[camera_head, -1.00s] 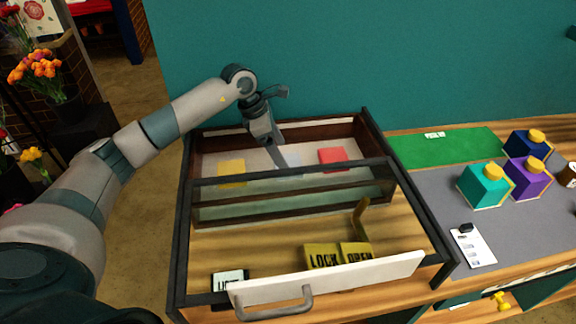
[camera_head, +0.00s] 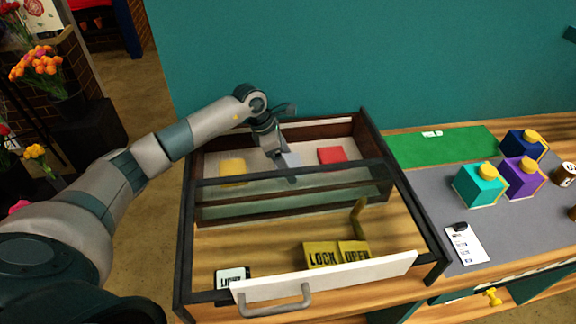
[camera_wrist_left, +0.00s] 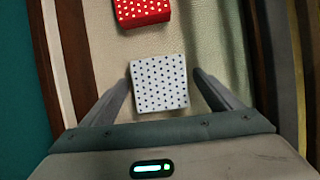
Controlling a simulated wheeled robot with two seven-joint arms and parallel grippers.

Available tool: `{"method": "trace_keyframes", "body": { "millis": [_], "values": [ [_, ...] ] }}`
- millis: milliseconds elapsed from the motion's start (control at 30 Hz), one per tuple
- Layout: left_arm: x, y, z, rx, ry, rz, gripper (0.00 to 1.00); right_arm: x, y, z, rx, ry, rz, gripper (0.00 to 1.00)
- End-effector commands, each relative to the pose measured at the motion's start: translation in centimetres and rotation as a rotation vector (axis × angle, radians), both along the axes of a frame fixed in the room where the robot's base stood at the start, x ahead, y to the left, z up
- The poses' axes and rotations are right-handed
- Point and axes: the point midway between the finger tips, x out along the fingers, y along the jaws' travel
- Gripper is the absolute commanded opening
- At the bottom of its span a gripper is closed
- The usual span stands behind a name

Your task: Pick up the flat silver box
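The flat silver box (camera_wrist_left: 159,83), pale with small dark dots, lies on the light floor of the case's rear compartment. In the head view only a pale part of it (camera_head: 293,159) shows beside my gripper. My left gripper (camera_head: 287,176) reaches down into that compartment. In the left wrist view its fingers (camera_wrist_left: 162,78) are open, one on each side of the silver box, with a narrow gap at each side. My right gripper is in neither view.
A red dotted box (camera_wrist_left: 142,10) lies close by; it also shows in the head view (camera_head: 331,155). A yellow box (camera_head: 233,170) lies left. Dark walls (camera_head: 365,128) and a glass panel (camera_head: 300,193) bound the compartment. A white handled drawer front (camera_head: 330,279) is nearer me.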

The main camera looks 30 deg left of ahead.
Motion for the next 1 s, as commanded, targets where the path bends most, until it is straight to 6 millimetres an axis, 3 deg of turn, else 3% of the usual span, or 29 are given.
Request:
{"method": "trace_keyframes", "body": {
  "millis": [33,200,633,1000],
  "values": [
    [0.0,0.0,0.0,0.0,0.0,0.0,0.72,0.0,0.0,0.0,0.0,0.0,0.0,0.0],
    [0.0,0.0,0.0,0.0,0.0,0.0,0.36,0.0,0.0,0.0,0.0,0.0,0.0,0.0],
    [0.1,0.1,0.8,0.001,-0.003,-0.001,0.36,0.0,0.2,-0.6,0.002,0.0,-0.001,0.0],
    [0.2,0.0,6.2,0.0,-0.007,-0.001,0.36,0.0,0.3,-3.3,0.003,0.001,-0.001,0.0]
  ]
}}
